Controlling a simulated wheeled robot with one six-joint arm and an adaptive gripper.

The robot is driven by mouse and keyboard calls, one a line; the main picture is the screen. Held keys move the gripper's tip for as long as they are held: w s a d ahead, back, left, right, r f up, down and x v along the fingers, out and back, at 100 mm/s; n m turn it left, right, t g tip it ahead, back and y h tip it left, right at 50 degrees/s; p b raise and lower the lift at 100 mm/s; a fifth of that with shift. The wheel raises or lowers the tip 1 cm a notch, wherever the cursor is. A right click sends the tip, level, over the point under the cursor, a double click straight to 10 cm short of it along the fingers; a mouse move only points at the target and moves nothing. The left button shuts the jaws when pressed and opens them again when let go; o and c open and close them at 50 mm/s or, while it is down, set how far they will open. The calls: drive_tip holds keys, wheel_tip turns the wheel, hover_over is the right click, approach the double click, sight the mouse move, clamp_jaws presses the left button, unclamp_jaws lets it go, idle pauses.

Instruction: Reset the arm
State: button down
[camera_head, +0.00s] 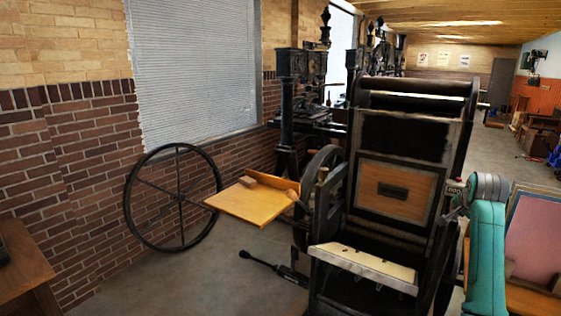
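My arm, with a teal sleeve and a grey joint, rises at the lower right, in front of the press. A small dark part left of the grey joint appears to be my gripper (455,198). It is at the right edge of the press frame and blends into the dark metal. Its fingers are too small and dark to tell open from shut, and I see no object in it. The large black hand press (395,190) stands just left of my arm, with a wood panel in its middle and a pale tilted board (362,266) at its front.
A yellow wooden shelf (252,203) with small wooden pieces juts left from the press. A large spoked wheel (178,198) stands by the brick wall. A wooden table (22,262) is at lower left. A pink-faced panel (536,240) is close right of my arm. Open floor lies at back right.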

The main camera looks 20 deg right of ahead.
drive_tip(key=s+a+f+n+t, duration=0.1)
drive_tip(key=a+f+n, duration=0.1)
drive_tip(key=a+f, duration=0.85)
drive_tip(key=s+a+f+n+t, duration=0.1)
drive_tip(key=a+f+n, duration=0.1)
drive_tip(key=a+f, duration=0.8)
drive_tip(key=s+a+f+n+t+y, duration=0.2)
drive_tip(key=s+a+f+n, duration=0.2)
drive_tip(key=s+a+f, duration=1)
drive_tip(key=s+a+n+t+y, duration=0.1)
drive_tip(key=s+a+n, duration=0.1)
drive_tip(key=s+a, duration=0.65)
drive_tip(key=s+a+n+t+y, duration=0.15)
drive_tip(key=s+a, duration=0.35)
drive_tip(key=s, duration=0.6)
drive_tip(key=s+a+r+n+y, duration=0.1)
drive_tip(key=s+a+r+n, duration=0.1)
drive_tip(key=s+r, duration=0.4)
drive_tip(key=s+a+r+n+t, duration=0.1)
drive_tip(key=s+a+r+n, duration=0.2)
drive_tip(key=s+r, duration=0.4)
drive_tip(key=s, duration=0.3)
drive_tip(key=shift+s+a+y, duration=0.15)
drive_tip(key=shift+s+y, duration=0.15)
drive_tip(key=shift+y, duration=0.05)
